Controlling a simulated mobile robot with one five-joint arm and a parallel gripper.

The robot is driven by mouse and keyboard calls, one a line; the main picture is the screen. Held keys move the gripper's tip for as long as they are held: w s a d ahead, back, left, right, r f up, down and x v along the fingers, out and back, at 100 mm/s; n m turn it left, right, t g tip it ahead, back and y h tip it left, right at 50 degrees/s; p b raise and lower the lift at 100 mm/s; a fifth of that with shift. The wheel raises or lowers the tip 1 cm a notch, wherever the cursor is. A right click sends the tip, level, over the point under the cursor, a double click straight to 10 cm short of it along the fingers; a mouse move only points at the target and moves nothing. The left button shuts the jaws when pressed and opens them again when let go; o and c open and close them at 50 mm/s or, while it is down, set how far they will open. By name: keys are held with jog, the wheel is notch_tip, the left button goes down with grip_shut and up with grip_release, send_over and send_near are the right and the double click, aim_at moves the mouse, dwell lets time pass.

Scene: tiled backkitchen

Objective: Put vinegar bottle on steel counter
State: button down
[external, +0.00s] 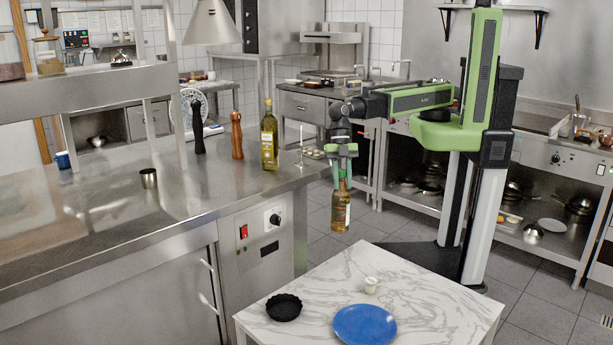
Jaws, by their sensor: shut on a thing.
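The steel counter (112,215) fills the left of the external view. The fingertips are small and partly hidden around the bottle's neck.
On the counter stand an oil bottle (269,139), a wooden pepper mill (237,136), a dark mill (197,127), a steel cup (149,178) and a blue mug (63,160). The counter's front middle is clear. The marble table (440,287) holds a blue plate (365,324), a black dish (284,307) and a small white cup (371,285).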

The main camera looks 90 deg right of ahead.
jog(key=w+d+r+p, duration=0.4)
jog(key=w+r+p, duration=0.3)
jog(key=w+r, duration=0.1)
jog(key=w+d+r+m+p, duration=0.1)
jog(key=w+d+r+p, duration=0.3)
jog(key=w+r+p, duration=0.4)
jog(key=w+d+r+p, duration=0.4)
jog(key=w+r+p, duration=0.4)
jog(key=w, duration=0.3)
jog(key=shift+w+d+r+m+t, duration=0.25)
jog(key=shift+w+r+m+t, duration=0.05)
jog(key=shift+w+r, duration=0.1)
jog(key=shift+f, duration=0.1)
notch_tip(320, 180, down, 10)
jog(key=b, duration=1)
jog(key=c, duration=1.1)
grip_release()
